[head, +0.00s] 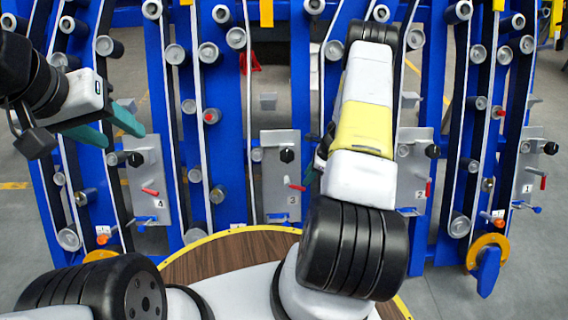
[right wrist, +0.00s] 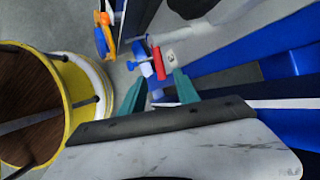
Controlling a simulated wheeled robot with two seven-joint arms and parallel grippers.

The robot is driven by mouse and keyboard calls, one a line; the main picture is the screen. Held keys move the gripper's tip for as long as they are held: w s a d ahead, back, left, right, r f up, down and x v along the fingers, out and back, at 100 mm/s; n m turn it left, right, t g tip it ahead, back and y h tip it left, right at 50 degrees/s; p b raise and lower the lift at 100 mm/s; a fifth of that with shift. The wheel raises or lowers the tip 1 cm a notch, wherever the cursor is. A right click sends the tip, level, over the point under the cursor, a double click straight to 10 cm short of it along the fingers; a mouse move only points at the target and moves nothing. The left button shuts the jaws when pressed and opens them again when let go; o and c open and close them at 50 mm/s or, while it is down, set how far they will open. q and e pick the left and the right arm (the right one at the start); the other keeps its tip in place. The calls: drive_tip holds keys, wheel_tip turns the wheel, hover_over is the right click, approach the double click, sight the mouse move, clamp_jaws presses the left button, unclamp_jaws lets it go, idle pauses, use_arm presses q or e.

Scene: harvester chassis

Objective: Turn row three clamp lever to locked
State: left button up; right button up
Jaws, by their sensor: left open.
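The row three plate (head: 281,170) is a grey upright panel marked 3 in the head view. It has a black knob (head: 287,156), a red-handled lever (head: 296,186) and a blue lever (head: 277,217) at its foot. In the right wrist view, a red handle (right wrist: 157,64) and a blue part (right wrist: 144,68) show between and beyond the fingertips. My right gripper (right wrist: 158,78) is open; its forearm hides most of it in the head view. I cannot tell whether it touches the red handle. My left gripper (head: 124,139) is open and empty, in front of plate 4.
Similar plates marked 4 (head: 147,168), 2 (head: 413,165) and 1 (head: 528,175) stand on the blue frame among many rollers. A round wooden table with a yellow rim (head: 216,242) stands before the frame. Grey floor (head: 430,290) is clear at the lower right.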

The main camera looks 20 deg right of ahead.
sight(301, 187)
drive_tip(key=x, duration=0.7)
clamp_jaws()
idle(1.3)
